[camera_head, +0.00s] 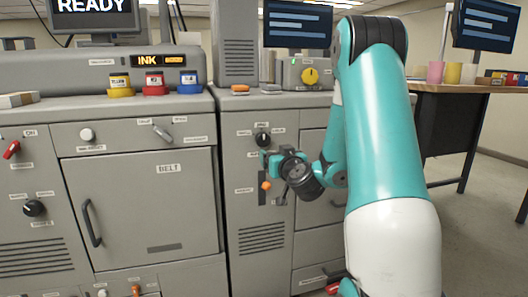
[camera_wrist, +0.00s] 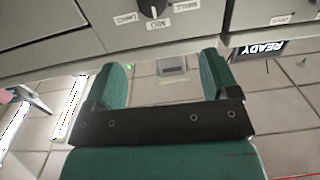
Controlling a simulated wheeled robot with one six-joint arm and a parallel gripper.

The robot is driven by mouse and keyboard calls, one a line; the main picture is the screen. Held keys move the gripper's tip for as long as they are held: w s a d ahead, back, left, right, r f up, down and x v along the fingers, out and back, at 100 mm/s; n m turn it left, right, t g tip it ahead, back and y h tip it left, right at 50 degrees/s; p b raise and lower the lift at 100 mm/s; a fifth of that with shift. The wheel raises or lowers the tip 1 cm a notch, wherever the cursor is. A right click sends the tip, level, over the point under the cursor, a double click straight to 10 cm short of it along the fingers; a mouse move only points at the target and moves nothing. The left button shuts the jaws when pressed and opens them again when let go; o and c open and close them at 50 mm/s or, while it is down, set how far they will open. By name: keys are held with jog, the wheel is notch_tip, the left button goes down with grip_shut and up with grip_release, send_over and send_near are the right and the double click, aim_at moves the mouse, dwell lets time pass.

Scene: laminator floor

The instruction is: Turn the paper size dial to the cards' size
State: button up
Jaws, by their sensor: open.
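The black paper size dial (camera_head: 263,139) is on the grey cabinet's front, with small white labels around it. In the wrist view the dial (camera_wrist: 153,8) is at the top edge, partly cut off, with upside-down labels that seem to read LARGE, MID and SMALL. A white mark on its knob appears to point toward the MID label. My gripper (camera_head: 268,160) is just below the dial in the head view. In the wrist view its teal fingers (camera_wrist: 162,72) are apart and empty, and the dial is beyond them. I cannot make out the cards for certain.
An orange-knobbed slider (camera_head: 265,186) and a dark lever (camera_head: 281,198) are close under my gripper. A yellow knob (camera_head: 310,76) is on a box on top. Three ink pots (camera_head: 155,84) stand left. The BELT door (camera_head: 140,205) is left; a desk (camera_head: 455,88) stands right.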

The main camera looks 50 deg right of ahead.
aim_at(264, 140)
jog(key=p+x, duration=1)
jog(key=d+p+x, duration=0.1)
jog(key=p+x, duration=0.4)
jog(key=x, duration=0.1)
jog(key=shift+s+d+r, duration=0.1)
jog(key=shift+s+r, duration=0.1)
jog(key=shift+r, duration=0.05)
jog(key=shift+w+d+f, duration=0.1)
jog(key=shift+w+d, duration=0.25)
jog(key=shift+w, duration=0.1)
jog(key=c, duration=0.9)
